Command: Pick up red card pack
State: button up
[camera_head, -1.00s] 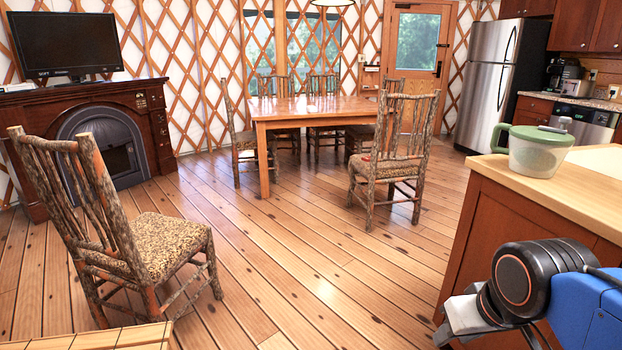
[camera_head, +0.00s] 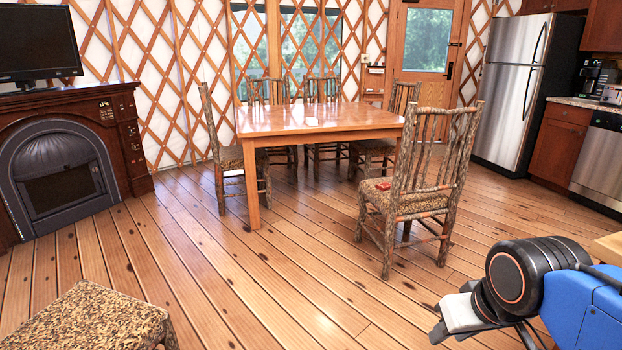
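A small red object (camera_head: 383,186), likely the red card pack, lies on the patterned seat (camera_head: 410,204) of the log chair (camera_head: 440,150) at the near right corner of the dining table. It is small in the view, and its markings cannot be made out. My gripper (camera_head: 440,325) is at the lower right, in front of and well below the chair in the picture, far from the red object. Only part of the gripper shows beside my arm, so whether its fingers are open or shut cannot be told.
The wooden dining table (camera_head: 310,118) stands beyond with several log chairs around it. A chair seat (camera_head: 90,318) is close at the lower left. A counter corner (camera_head: 608,246) is at the right edge. The plank floor (camera_head: 270,270) between is clear.

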aim_at(383, 187)
jog(key=i, duration=1.7)
jog(key=i+z, duration=0.1)
jog(key=i, duration=0.4)
jog(key=i+j+z, duration=0.1)
jog(key=i, duration=0.4)
jog(key=i+j+z, duration=0.1)
jog(key=i, duration=0.35)
